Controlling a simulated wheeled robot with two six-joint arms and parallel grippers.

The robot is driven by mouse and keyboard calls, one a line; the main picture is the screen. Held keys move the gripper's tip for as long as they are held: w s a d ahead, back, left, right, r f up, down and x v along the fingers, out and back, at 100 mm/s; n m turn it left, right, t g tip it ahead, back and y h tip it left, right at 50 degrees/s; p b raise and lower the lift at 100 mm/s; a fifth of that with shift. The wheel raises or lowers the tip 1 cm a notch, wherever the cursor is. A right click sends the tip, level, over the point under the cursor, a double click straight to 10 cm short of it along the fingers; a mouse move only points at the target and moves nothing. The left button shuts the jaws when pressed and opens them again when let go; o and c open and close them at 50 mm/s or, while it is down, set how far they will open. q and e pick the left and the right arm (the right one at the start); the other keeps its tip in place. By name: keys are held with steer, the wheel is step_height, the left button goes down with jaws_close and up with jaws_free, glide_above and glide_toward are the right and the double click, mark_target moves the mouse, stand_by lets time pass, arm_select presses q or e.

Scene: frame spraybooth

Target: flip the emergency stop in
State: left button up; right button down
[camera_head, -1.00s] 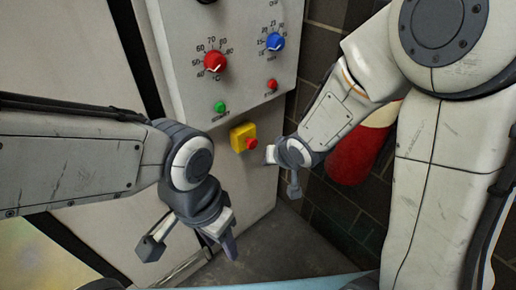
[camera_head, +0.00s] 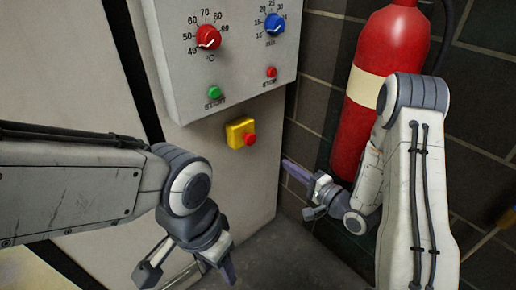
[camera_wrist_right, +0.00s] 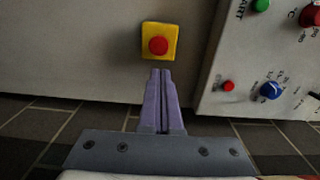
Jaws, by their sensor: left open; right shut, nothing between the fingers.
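The emergency stop is a red button on a yellow box (camera_head: 235,131), fixed to the pale cabinet face below the control panel. It also shows in the right wrist view (camera_wrist_right: 159,42), just past the fingertips. My right gripper (camera_head: 286,163) is shut and empty, to the right of and a little below the button in the head view. Its purple fingers (camera_wrist_right: 161,73) point toward the yellow box in the wrist view, with a visible gap to the red button. My left gripper (camera_head: 189,276) is open and empty, low in front of the cabinet.
The control panel (camera_head: 240,62) carries a red dial (camera_head: 208,37), a blue dial (camera_head: 274,23), a green start button (camera_head: 214,92) and a red stop button (camera_head: 271,72). A red fire extinguisher (camera_head: 392,45) stands by the dark tiled wall, close behind my right arm.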

mark_target(252, 140)
steer(key=shift+w+a, duration=0.1)
steer(key=x, duration=1.3)
steer(key=shift+w+a+r, duration=0.1)
steer(key=shift+w+a, duration=0.15)
steer(key=shift+w, duration=0.05)
